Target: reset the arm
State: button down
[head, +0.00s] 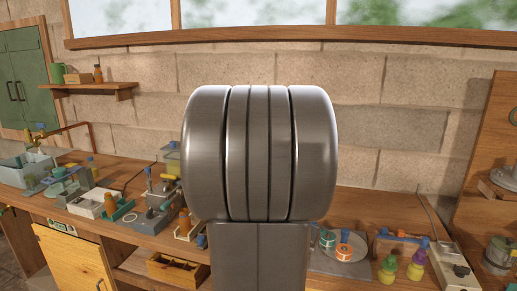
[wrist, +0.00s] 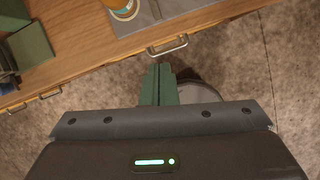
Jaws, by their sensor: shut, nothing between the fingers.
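My gripper (wrist: 158,72) shows in the wrist view with its two green fingers together, shut and empty. It points toward the front edge of the wooden bench, near a metal drawer handle (wrist: 167,46), over the speckled floor. I cannot tell the exact gap to the handle. In the head view my own grey arm link stands upright in the middle and hides part of the bench and wall. My gripper does not show in the head view.
The wooden bench (head: 130,185) runs along the block wall. Its left part holds trays and small gear. A shelf (head: 95,88) hangs at left. Bare floor (wrist: 45,130) shows below the bench.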

jog(key=shift+m, duration=0.6)
jog(key=s+r, duration=0.1)
jog(key=s+a+r, duration=0.1)
jog(key=s+r, duration=0.1)
jog(key=shift+s+r, duration=0.1)
jog(key=shift+r, duration=0.15)
